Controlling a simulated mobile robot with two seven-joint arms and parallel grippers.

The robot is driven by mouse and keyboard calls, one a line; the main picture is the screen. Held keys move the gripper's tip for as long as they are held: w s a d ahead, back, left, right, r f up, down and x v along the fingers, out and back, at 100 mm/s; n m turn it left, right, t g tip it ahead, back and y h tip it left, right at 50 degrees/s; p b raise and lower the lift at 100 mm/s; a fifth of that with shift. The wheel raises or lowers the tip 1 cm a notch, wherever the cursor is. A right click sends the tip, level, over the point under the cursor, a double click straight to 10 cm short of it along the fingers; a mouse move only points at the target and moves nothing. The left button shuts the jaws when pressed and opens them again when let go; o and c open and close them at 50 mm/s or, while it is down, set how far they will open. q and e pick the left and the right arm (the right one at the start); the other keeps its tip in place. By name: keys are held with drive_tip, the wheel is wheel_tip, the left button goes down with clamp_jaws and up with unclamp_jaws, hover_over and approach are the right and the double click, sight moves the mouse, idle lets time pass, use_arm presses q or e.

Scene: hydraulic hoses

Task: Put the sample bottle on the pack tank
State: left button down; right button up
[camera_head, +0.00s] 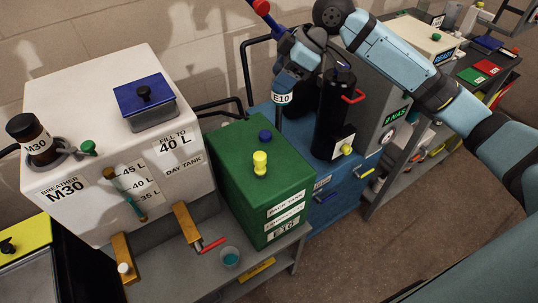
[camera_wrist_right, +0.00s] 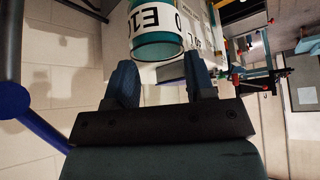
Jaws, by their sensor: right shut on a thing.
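A small bottle with a white E10 label (camera_head: 282,99), which I take to be the sample bottle, is at the tips of my right gripper (camera_head: 288,84). It also shows in the right wrist view as a teal cylinder with a white label (camera_wrist_right: 157,47), between the fingers of the right gripper (camera_wrist_right: 162,78). The bottle appears above the tank's far right side; the exact gap is unclear. My left gripper is not in view.
A black cylinder with a red handle (camera_head: 335,110) stands close right of the gripper. The white day tank (camera_head: 75,95) is left of the pack tank. A small cup (camera_head: 230,257) sits on the shelf in front. The pack tank's front top is clear.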

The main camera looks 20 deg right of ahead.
wheel_tip(320, 180, down, 20)
drive_tip(key=shift+d+r+p, duration=0.15)
drive_tip(key=shift+r+p, duration=0.05)
drive_tip(key=shift+p, duration=0.25)
drive_tip(key=shift+f, duration=0.15)
drive_tip(key=o, duration=1)
drive_tip(key=shift+c, duration=0.2)
drive_tip(key=v, duration=1.2)
drive_tip(key=shift+b, duration=0.35)
